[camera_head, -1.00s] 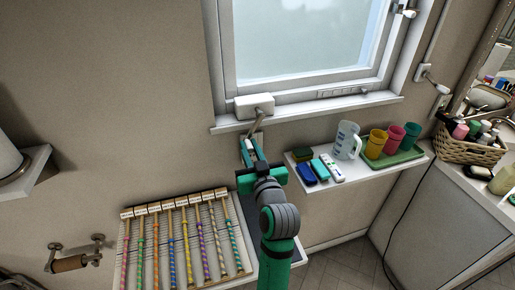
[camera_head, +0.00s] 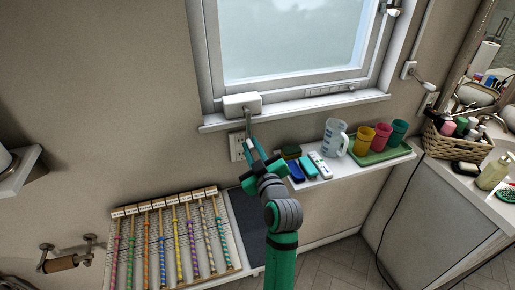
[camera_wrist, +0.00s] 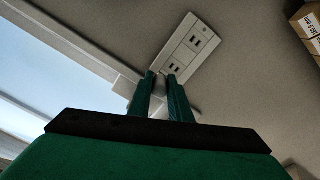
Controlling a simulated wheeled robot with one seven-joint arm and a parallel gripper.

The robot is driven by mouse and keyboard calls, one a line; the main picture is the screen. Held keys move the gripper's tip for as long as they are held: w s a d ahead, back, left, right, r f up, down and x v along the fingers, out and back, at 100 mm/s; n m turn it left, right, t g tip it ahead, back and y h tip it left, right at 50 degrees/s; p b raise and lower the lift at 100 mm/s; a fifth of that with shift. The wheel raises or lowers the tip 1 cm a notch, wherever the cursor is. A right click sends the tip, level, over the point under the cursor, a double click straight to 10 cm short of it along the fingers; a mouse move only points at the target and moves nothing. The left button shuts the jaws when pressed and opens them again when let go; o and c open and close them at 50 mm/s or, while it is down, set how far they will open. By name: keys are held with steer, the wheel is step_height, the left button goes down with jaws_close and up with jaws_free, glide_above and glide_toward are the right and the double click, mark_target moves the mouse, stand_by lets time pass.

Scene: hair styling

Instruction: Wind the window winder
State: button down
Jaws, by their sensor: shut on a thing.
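The window winder is a white box (camera_head: 242,104) on the sill under the window, with a thin grey crank handle (camera_head: 248,122) hanging nearly straight down from it. My gripper (camera_head: 250,143) is just below the box, its teal fingers shut on the lower end of the crank handle. In the wrist view my gripper (camera_wrist: 166,82) has its two green fingers close together, with a small grey piece of the handle between them. The handle's tip is mostly hidden by the fingers.
A wall socket (camera_head: 237,147) is right behind my gripper. A rack of striped rods (camera_head: 180,240) is at lower left. The wall left of the window is bare.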

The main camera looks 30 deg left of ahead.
steer(key=shift+w+d, duration=0.3)
steer(key=shift+r, duration=0.1)
steer(key=c, duration=1.6)
jaws_free()
steer(key=shift+c, duration=0.2)
steer(key=shift+s, duration=0.1)
steer(key=v, duration=1)
steer(key=shift+s+d, duration=0.25)
steer(key=shift+s, duration=0.05)
